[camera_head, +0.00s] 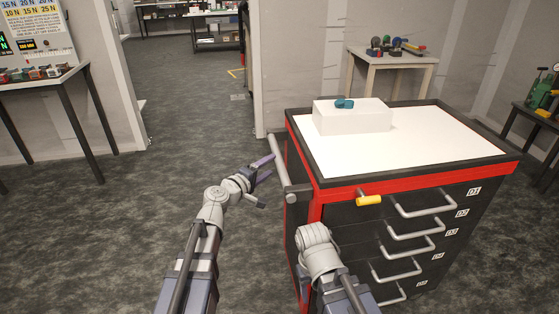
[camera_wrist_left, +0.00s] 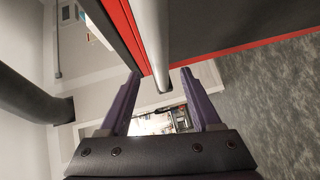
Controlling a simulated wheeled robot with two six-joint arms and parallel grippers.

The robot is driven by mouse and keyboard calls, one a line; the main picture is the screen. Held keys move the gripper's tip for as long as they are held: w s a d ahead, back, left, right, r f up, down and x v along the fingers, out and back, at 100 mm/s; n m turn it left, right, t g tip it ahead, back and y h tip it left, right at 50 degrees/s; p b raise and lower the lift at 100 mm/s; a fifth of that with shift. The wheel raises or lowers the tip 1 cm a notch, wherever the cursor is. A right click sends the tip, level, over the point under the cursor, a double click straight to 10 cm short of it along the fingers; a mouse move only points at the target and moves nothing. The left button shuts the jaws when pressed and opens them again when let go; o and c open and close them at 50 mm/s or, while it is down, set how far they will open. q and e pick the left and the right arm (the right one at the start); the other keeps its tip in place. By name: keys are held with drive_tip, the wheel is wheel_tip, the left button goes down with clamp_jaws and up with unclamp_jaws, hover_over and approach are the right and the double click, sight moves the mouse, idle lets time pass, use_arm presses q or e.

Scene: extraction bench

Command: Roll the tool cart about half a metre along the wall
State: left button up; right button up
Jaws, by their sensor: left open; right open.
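The tool cart (camera_head: 302,150) is a black cabinet with red trim, drawers with grey handles, and a white top in a black rim. A grey push bar (camera_head: 279,160) runs along its left side; it also shows in the wrist view (camera_wrist_left: 150,38). My left gripper (camera_head: 272,164) is open beside this bar. In the left wrist view the bar's end lies between the directions of the two spread fingers (camera_wrist_left: 160,73); I cannot tell whether they touch it. My right arm stands in front of the cart's lower left corner; its gripper is hidden.
A white box (camera_head: 352,119) with a small teal object (camera_head: 344,104) stands on the cart. A yellow grip (camera_head: 369,200) juts from its front. A table with tools (camera_head: 390,60) stands behind, a dark-legged table (camera_head: 70,78) at left. Floor left of the cart is clear.

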sight(279, 160)
use_arm(q)
drive_tip(key=x, duration=0.6)
drive_tip(key=shift+w+d+f+b, duration=0.1)
drive_tip(key=shift+w+b, duration=0.05)
drive_tip(key=shift+b, duration=0.25)
drive_tip(key=shift+c, duration=0.3)
clamp_jaws()
idle(0.6)
